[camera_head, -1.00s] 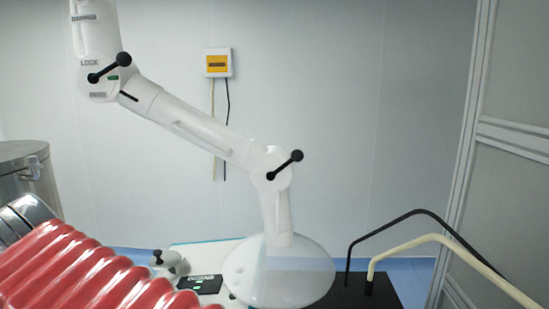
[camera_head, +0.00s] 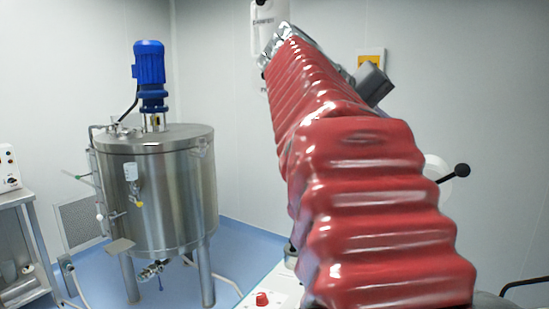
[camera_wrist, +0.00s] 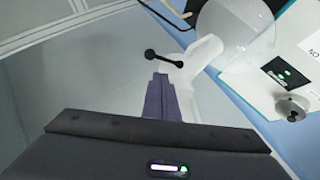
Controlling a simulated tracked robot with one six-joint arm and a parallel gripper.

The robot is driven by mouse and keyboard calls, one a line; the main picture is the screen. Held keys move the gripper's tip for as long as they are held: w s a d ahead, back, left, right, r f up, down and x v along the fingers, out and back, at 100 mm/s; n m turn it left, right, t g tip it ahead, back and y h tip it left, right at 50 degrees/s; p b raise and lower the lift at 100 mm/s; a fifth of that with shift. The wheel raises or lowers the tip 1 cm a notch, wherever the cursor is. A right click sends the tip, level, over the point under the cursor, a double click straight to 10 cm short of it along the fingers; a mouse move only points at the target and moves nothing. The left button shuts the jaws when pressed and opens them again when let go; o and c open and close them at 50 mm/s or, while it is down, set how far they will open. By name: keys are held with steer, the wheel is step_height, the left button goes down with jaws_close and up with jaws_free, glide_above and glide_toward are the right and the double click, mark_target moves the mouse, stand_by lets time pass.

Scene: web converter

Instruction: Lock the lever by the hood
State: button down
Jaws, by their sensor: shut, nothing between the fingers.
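The lever by the hood is a black bar with a ball end (camera_wrist: 165,58) on a white arm joint. In the wrist view it lies just beyond my fingertips. In the head view only its black ball (camera_head: 462,170) and part of its rod show, right of my red-sleeved arm. My gripper (camera_wrist: 160,77) is shut and empty, pointing at the lever. I cannot tell whether the tips touch it.
A grey knob (camera_wrist: 292,107) and a black panel with green lights (camera_wrist: 280,74) sit on the white machine top. A steel tank (camera_head: 160,190) with a blue motor (camera_head: 149,70) stands at left. A red button (camera_head: 262,299) is at the bottom. A yellow-fronted wall box (camera_head: 370,60) is behind my arm.

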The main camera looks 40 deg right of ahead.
mark_target(447, 176)
steer(key=x, duration=1.4)
steer(key=shift+w, duration=0.15)
stand_by(0.5)
